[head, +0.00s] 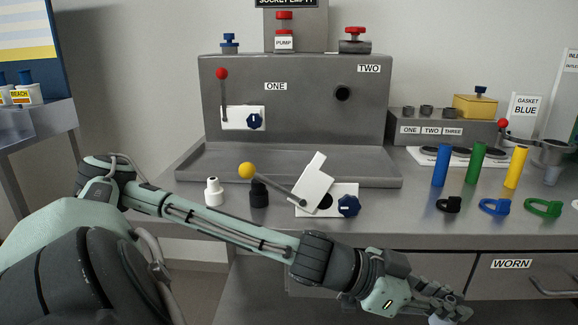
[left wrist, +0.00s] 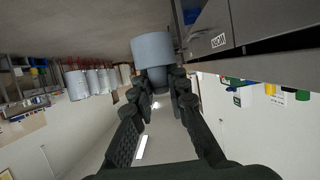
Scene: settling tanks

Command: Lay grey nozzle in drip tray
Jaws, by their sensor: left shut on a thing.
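My left gripper (head: 446,309) is low at the bottom right of the head view, in front of the bench edge. In the left wrist view its fingers (left wrist: 158,84) are shut on the grey nozzle (left wrist: 153,50), a pale grey stepped cylinder. Only a small part of the nozzle (head: 440,320) shows in the head view, at the bottom edge. What looks like the drip tray (head: 290,165) is the wide, shallow grey tray at the foot of the panel. It looks empty. My right gripper is not in view.
A white nozzle (head: 213,193) and a black nozzle (head: 258,195) stand before the tray. A yellow-knobbed lever (head: 272,184) and white plate (head: 314,185) stand beside them. Coloured cylinders (head: 478,163) and rings (head: 494,207) occupy the bench's right. Drawers (head: 524,274) lie below.

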